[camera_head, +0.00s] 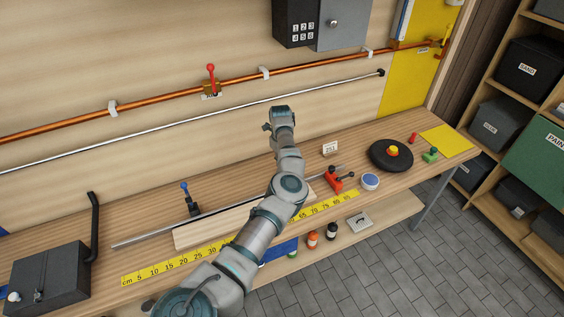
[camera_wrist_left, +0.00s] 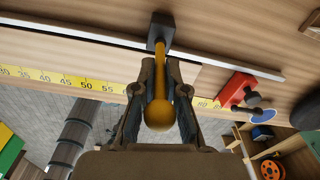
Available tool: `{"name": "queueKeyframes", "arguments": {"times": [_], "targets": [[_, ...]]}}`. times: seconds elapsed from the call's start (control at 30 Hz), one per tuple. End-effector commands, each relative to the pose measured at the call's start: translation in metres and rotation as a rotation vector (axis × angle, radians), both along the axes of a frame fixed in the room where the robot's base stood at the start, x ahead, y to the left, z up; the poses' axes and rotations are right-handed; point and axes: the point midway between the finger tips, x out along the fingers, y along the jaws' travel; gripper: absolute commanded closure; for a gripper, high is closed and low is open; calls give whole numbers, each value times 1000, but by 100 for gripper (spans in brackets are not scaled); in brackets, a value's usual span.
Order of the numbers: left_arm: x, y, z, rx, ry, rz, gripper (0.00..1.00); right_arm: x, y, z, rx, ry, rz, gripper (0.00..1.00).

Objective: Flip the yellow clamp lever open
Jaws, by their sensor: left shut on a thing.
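The yellow clamp lever (camera_wrist_left: 160,66) shows in the left wrist view as a yellow arm with a round knob (camera_wrist_left: 158,116), rising from a dark clamp base (camera_wrist_left: 161,27) by the metal rod (camera_wrist_left: 220,63). My left gripper (camera_wrist_left: 160,75) is shut on the lever, one finger on each side. The knob lies between the fingers, on the near side of their tips. In the head view my arm crosses the middle of the bench; the yellow lever and the fingertips cannot be made out there. My right gripper is not in view.
A red clamp (camera_head: 335,180) stands right of my arm and a blue-levered clamp (camera_head: 190,200) left of it. A yellow ruler strip (camera_head: 165,266) runs along the bench front. A dark grey box (camera_head: 45,278) stands left; a black disc (camera_head: 380,160) lies right.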

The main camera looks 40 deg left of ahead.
Motion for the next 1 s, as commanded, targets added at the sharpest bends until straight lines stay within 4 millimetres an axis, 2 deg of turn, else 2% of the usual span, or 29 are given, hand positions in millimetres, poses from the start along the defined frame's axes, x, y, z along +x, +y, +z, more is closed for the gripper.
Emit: {"name": "queueKeyframes", "arguments": {"times": [0.03, 0.07, 0.1, 0.17, 0.47, 0.57, 1.0], "targets": [[0, -2, -4, -3, 1, -3, 100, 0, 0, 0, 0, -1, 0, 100], [0, -2, -4, -3, 1, -3, 86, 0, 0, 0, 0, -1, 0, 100], [0, -2, -4, -3, 1, -3, 76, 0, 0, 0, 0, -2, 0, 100], [0, -2, -4, -3, 2, -3, 63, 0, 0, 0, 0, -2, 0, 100], [-1, -1, 1, -1, -1, -2, 63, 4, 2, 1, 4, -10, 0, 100], [0, -1, 9, 0, -2, -2, 63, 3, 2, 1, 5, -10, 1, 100], [3, 6, 95, -5, 0, -3, 63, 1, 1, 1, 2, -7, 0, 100]]}}
